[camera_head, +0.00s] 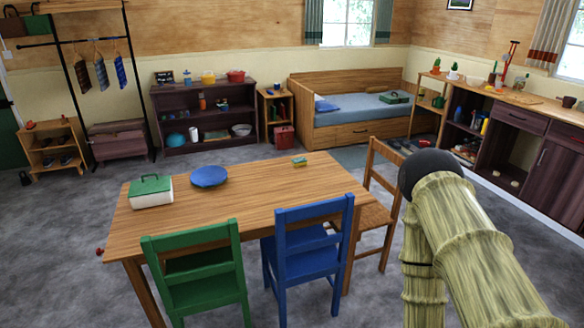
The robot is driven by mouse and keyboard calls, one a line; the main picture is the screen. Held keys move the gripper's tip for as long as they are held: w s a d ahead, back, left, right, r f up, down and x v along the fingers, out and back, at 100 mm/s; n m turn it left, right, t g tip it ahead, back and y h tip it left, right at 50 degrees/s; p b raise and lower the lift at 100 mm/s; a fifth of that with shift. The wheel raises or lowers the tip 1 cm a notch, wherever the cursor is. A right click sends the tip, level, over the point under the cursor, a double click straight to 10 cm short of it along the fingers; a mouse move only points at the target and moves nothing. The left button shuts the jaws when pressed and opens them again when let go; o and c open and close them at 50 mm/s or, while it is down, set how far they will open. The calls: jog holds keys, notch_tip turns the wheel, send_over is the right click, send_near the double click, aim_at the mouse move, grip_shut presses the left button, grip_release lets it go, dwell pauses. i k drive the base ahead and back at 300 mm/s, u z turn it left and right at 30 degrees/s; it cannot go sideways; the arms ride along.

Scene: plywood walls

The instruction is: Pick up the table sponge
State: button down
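A small sponge (299,162), yellow with a green layer, lies on the wooden table (258,195) near its far edge, right of the middle. Nothing touches it. My arm shows at the lower right, beyond the table's right end and apart from the sponge. My gripper cannot be seen in this view.
A blue plate (208,177) and a white box with a green lid (151,191) stand on the table's left half. A green chair (199,265) and a blue chair (305,250) stand at the near side, a wooden chair (374,215) at the right end.

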aim_at(299, 162)
jog(key=z, duration=0.5)
jog(key=k, duration=0.7)
jog(key=z, duration=1)
jog(key=k, duration=0.55)
jog(key=z, duration=0.5)
jog(key=i, duration=1.45)
jog(key=u, duration=0.65)
jog(key=i, duration=1.35)
jog(key=u, duration=1.75)
jog(key=i, duration=0.8)
jog(key=u, duration=0.75)
